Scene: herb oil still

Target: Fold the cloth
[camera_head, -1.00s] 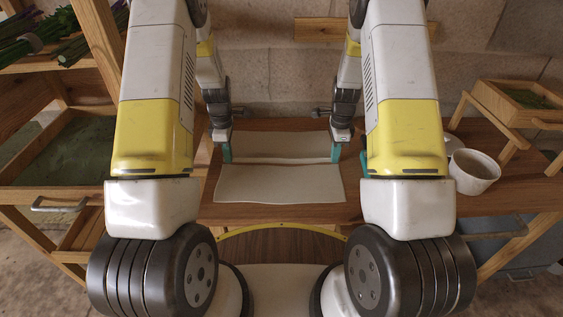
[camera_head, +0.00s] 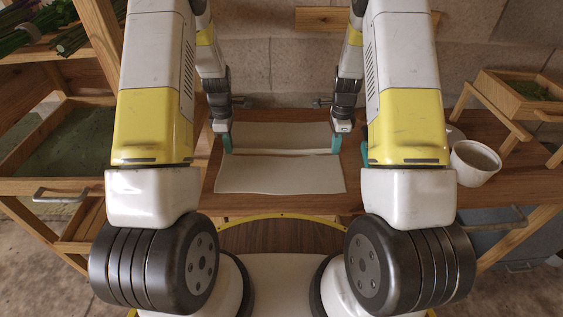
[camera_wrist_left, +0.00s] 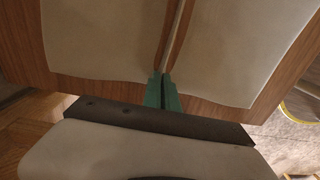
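A pale cream cloth (camera_head: 280,176) lies spread on the wooden table, with a narrow raised ridge across its middle from side to side. The cloth also fills much of the left wrist view (camera_wrist_left: 232,45), where a thin strip with a dark band beside it runs up to my fingers. My left gripper (camera_head: 227,145), with teal fingertips, is at the left end of the ridge. Its fingertips (camera_wrist_left: 162,88) are close together on the strip of cloth. My right gripper (camera_head: 337,144) is at the right end of the ridge; whether its fingers are closed is too small to tell.
A cream cup (camera_head: 474,164) stands on the table (camera_head: 410,193) at the right, near a small wooden stand with a herb tray (camera_head: 520,92). A wooden shelf with a green-filled tray (camera_head: 70,150) stands at the left. A stone wall is behind the table.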

